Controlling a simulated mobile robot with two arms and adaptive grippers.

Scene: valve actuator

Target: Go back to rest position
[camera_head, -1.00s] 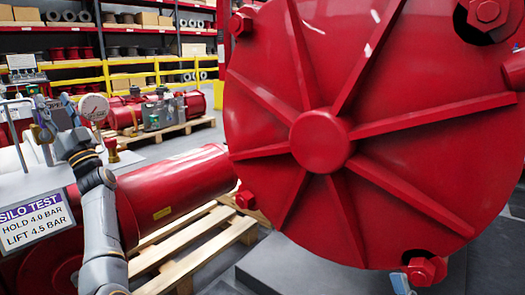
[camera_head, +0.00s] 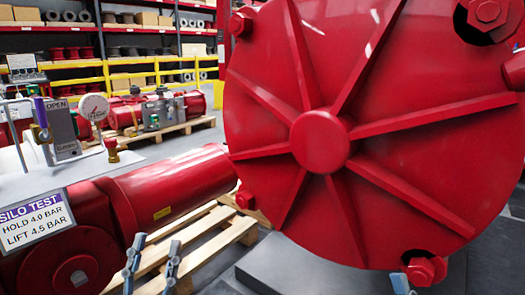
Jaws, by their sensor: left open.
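My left gripper (camera_head: 155,250) is at the bottom edge, left of centre. Its two blue-grey fingers stand apart, open and empty, in front of a wooden pallet (camera_head: 210,240). It is well below and to the right of a valve lever (camera_head: 40,112) with a purple tip, beside a grey plate (camera_head: 62,130) marked OPEN. A round pressure gauge (camera_head: 95,106) stands to the right of that plate. One blue-tipped end of what looks like my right gripper (camera_head: 400,284) just shows at the bottom edge, below the big flange; the rest is out of frame.
A large red ribbed flange (camera_head: 320,140) fills the centre and right, close to me. A red cylinder (camera_head: 175,190) lies at left, with a SILO TEST sign (camera_head: 37,218). Behind are a yellow rail (camera_head: 140,73) and shelves. Some grey floor (camera_head: 165,150) is clear between.

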